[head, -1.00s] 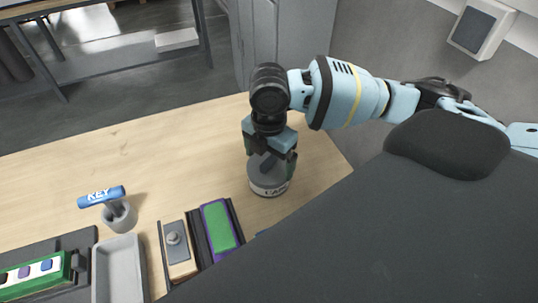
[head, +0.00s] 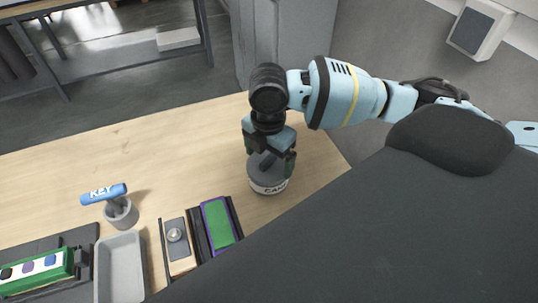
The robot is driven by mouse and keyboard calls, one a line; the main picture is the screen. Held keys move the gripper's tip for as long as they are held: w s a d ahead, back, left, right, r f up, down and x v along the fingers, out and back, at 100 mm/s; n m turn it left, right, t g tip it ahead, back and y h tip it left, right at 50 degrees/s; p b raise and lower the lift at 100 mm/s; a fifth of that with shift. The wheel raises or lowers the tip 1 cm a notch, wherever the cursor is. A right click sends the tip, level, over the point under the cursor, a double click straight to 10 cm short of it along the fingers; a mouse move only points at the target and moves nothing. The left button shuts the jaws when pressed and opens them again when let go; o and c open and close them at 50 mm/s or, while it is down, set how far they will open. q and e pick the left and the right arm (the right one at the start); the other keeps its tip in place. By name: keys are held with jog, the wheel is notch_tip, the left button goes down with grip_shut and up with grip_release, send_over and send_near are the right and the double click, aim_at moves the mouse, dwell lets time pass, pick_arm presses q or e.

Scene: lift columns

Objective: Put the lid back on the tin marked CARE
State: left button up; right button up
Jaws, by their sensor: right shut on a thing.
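The tin (head: 268,187) is a short round can with a pale label band, on which the first letters "CA" can be read. It stands upright on the wooden table below my right gripper. A dark grey lid (head: 261,173) with a raised grip shows at the top of the tin. My right gripper (head: 271,159) points down over it and is shut on the lid's grip, which its fingers partly hide. The lid looks level and on the tin's top, but I cannot tell whether it is fully seated. My left gripper is not in view.
The table behind the tin is clear.

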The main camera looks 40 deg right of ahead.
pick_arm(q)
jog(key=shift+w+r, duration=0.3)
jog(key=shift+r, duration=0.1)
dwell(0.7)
pick_arm(e)
jog(key=shift+f, duration=0.15)
grip_shut()
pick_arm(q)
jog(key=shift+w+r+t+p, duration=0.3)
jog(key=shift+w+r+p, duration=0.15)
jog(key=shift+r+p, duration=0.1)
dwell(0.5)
pick_arm(e)
jog(key=shift+c, duration=1)
grip_release()
